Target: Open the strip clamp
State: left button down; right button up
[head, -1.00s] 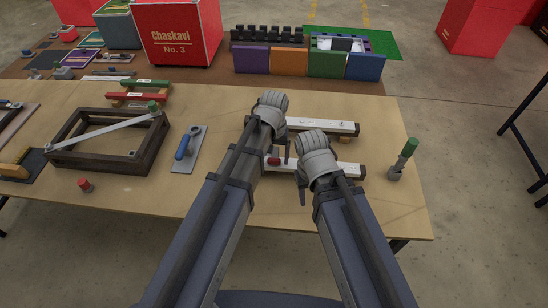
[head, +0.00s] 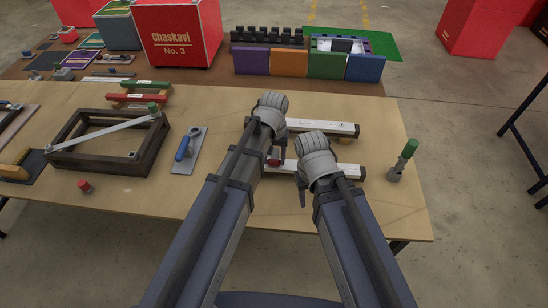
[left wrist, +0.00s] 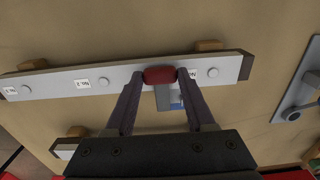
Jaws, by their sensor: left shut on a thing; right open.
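The strip clamp's red handle (head: 274,157) shows just below my left gripper in the head view. In the left wrist view the red handle (left wrist: 160,75) sits between the fingertips of my left gripper (left wrist: 158,76), which is shut on it. A grey and blue part of the clamp (left wrist: 164,98) shows between the fingers. A white strip (left wrist: 105,80) with labels and round studs lies behind the handle; its front counterpart shows in the head view (head: 345,170). My right gripper (head: 301,188) is open beside the front strip, with its fingertips mostly hidden by its own wrist.
A second white strip (head: 325,128) lies further back. A green-handled tool (head: 403,160) stands at the right table edge.

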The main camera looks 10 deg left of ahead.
pick_arm(q)
jog(key=shift+w+r+g+p, duration=0.35)
jog(key=shift+w+r+g, duration=0.05)
jog(key=shift+w+g, duration=0.1)
jog(key=shift+w+r+g, duration=0.25)
jog(key=shift+g, duration=0.15)
jog(key=shift+w+r+g, duration=0.3)
jog(key=shift+g, duration=0.5)
jog(key=shift+s+r+g, duration=0.1)
jog(key=shift+r+g, duration=0.1)
jog(key=shift+g, duration=0.3)
jog(key=shift+c, duration=1.2)
grip_release()
